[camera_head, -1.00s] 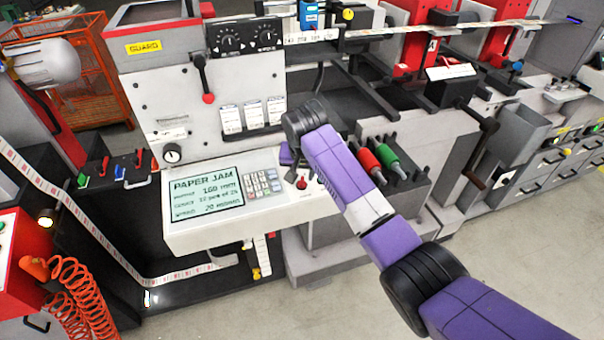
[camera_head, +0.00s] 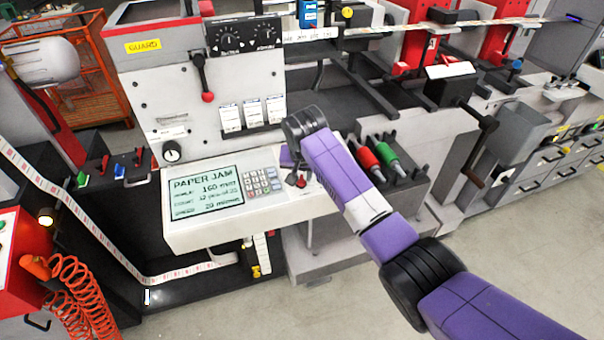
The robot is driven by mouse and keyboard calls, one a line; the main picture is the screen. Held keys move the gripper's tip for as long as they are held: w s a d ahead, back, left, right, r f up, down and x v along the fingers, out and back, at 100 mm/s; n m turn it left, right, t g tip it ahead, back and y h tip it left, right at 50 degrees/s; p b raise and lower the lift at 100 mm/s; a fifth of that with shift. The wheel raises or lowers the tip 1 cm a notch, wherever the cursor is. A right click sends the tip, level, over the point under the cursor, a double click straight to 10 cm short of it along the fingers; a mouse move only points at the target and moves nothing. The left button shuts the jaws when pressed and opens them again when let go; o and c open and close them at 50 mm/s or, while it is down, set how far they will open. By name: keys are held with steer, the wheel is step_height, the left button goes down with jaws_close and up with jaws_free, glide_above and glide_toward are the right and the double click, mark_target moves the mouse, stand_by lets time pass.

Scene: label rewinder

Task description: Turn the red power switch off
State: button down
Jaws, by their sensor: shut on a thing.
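The light-grey control console has a screen reading "PAPER JAM" (camera_head: 206,190) and a keypad (camera_head: 262,181). A small red switch (camera_head: 301,183) sits on the console's top, right of the keypad. My gripper (camera_head: 297,179) points down at the console there, small in the view and partly hidden by my purple arm. Its dark fingers are at the red switch and look closed on it. The exact grip and the switch's position are hard to make out.
A black panel at the left carries green, blue and red levers (camera_head: 105,166). A red-tipped lever (camera_head: 207,96) hangs on the machine's front plate. Red and green handled tools (camera_head: 377,155) stand in a dark rack right of my gripper. Open floor lies in front.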

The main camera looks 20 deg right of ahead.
steer(key=n+y+p, duration=0.1)
steer(key=n, duration=0.3)
steer(key=shift+r+n, duration=0.1)
steer(key=shift+n, duration=0.2)
steer(key=n, duration=0.1)
steer(key=n+y, duration=0.1)
steer(key=n, duration=0.3)
steer(key=shift+a, duration=0.25)
steer(key=shift+y, duration=0.3)
steer(key=c, duration=1.5)
jaws_free()
